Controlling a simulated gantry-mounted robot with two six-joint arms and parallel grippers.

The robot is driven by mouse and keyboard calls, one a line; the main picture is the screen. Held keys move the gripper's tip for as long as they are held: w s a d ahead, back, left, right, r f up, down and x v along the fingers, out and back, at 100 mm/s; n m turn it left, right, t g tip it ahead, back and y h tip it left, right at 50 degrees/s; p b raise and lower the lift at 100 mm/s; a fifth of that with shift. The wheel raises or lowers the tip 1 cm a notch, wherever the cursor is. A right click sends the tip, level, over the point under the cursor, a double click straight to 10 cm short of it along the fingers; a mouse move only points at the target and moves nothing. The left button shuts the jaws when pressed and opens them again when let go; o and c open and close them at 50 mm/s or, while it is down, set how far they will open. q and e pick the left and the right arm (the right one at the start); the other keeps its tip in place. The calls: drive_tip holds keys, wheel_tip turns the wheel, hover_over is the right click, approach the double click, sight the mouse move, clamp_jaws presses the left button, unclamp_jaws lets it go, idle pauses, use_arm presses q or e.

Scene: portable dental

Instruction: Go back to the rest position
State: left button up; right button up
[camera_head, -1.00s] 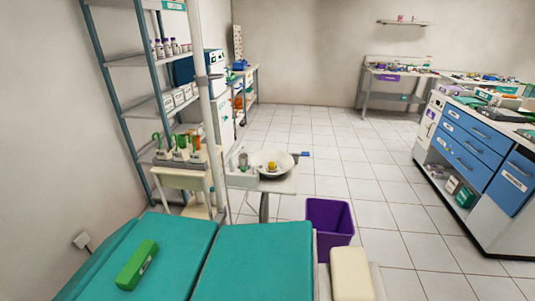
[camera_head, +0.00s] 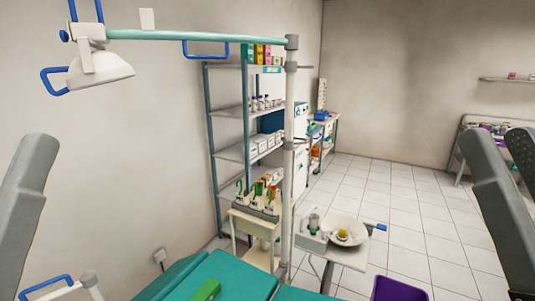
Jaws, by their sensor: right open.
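My right gripper (camera_head: 499,142) is at the right edge in the head view, raised close to the camera. It is open, with grey fingers apart and nothing visible between them; part of it is cut off by the edge. A grey piece of my left arm or gripper (camera_head: 27,200) rises at the left edge. Its jaws cannot be made out. Neither side touches anything that I can see.
A lamp (camera_head: 105,68) hangs from a teal arm on a white pole (camera_head: 288,170). The teal chair (camera_head: 235,274) with a green box (camera_head: 206,290) is at the bottom. A white basin (camera_head: 342,230), shelves (camera_head: 232,151) and a purple bin (camera_head: 398,289) stand beyond. Open floor lies right.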

use_arm(q)
wheel_tip(320, 180, up, 38)
drive_tip(key=p, duration=3.5)
drive_tip(key=shift+p, duration=0.3)
use_arm(e)
wheel_tip(320, 180, up, 38)
drive_tip(key=shift+d, duration=0.15)
use_arm(q)
drive_tip(key=shift+f, duration=0.1)
use_arm(e)
drive_tip(key=shift+f, duration=0.1)
use_arm(q)
wheel_tip(320, 180, down, 44)
drive_tip(key=b, duration=4.4)
use_arm(e)
wheel_tip(320, 180, down, 44)
